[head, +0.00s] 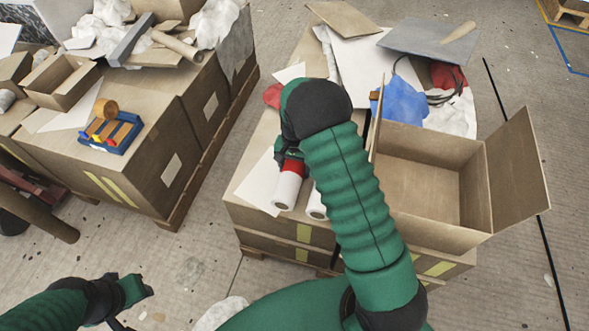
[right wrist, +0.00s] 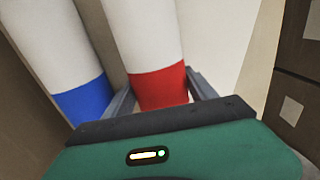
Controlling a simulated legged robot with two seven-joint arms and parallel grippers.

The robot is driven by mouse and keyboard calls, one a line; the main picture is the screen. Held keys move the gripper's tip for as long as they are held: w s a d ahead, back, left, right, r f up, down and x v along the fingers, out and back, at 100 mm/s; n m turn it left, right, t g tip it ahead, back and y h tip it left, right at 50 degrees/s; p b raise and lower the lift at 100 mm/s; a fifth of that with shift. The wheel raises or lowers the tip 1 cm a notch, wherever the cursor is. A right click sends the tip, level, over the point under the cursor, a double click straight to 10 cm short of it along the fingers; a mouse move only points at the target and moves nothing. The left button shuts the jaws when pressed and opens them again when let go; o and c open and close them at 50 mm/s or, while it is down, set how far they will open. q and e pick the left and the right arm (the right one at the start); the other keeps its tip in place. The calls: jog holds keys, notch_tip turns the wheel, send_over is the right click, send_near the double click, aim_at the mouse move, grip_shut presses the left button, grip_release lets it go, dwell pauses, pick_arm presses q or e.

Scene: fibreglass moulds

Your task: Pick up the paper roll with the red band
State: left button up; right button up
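The paper roll with the red band (head: 287,190) is white and lies on the middle cardboard stack. In the right wrist view its red band (right wrist: 158,88) is between the two fingers of my right gripper (right wrist: 160,82), which sit close against both sides with no clear gap at the tips. In the head view my right gripper (head: 287,153) is partly hidden by my arm. A second white roll (head: 317,204) lies beside it; the right wrist view shows its blue band (right wrist: 83,98). My left gripper (head: 130,290) is low at the left, away from the boxes, its fingers unclear.
An open cardboard box (head: 440,180) stands right of the rolls. A blue cloth (head: 402,102) and a grey board (head: 428,40) lie behind. A blue tape dispenser (head: 112,132) sits on the left stack. Clear floor separates the stacks.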

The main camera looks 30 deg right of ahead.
jog(key=shift+a+r, duration=0.1)
jog(key=shift+a, duration=0.15)
jog(key=c, duration=0.7)
grip_shut()
jog(key=shift+d, duration=0.1)
